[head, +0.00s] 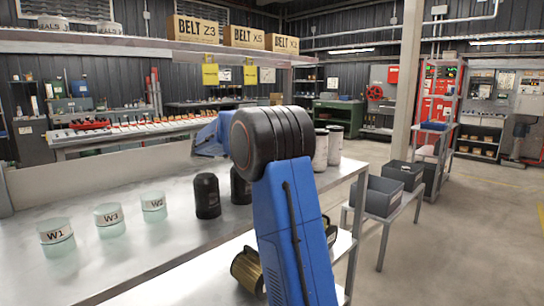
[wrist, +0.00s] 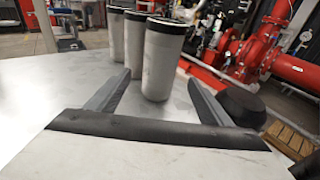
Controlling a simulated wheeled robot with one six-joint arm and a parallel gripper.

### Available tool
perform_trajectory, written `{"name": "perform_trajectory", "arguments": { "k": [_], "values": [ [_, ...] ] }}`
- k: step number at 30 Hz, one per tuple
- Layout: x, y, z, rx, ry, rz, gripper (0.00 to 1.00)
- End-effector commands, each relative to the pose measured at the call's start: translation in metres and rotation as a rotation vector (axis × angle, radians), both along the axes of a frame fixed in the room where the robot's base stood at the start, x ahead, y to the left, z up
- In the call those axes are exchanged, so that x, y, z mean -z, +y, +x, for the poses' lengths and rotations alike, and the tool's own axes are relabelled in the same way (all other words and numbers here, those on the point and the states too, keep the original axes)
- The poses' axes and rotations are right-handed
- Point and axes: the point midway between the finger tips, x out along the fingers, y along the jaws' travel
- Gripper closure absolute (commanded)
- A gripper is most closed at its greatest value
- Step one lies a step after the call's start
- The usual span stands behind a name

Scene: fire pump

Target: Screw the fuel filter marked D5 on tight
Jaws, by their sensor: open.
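Three pale grey canisters with black tops stand upright in a row in the wrist view: the nearest canister (wrist: 161,62), a middle canister (wrist: 134,45) and a far canister (wrist: 116,32). Two pale canisters also show behind my arm in the head view (head: 335,146). No D5 mark is readable, so I cannot tell which is the D5 filter. My gripper (wrist: 160,80) is open, its fingers spread toward the nearest canister, whose base appears around the fingertips. I see no clear contact. My arm hides the gripper in the head view.
Jars W1 (head: 57,238), W3 (head: 109,220) and W2 (head: 153,207) and a black canister (head: 207,196) stand on the metal bench (head: 130,265). A dark round object (wrist: 241,105) is close to the right finger. Red pump pipework (wrist: 258,45) stands beyond.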

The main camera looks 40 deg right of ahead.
Motion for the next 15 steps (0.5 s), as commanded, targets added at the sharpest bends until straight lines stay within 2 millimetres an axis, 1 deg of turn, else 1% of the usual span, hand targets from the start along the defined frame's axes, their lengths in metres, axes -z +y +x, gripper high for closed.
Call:
{"name": "perform_trajectory", "arguments": {
  "k": [15],
  "values": [
    [0.006, -0.034, -0.024, 0.0, -0.001, 0.001, 0.27]
  ]
}}
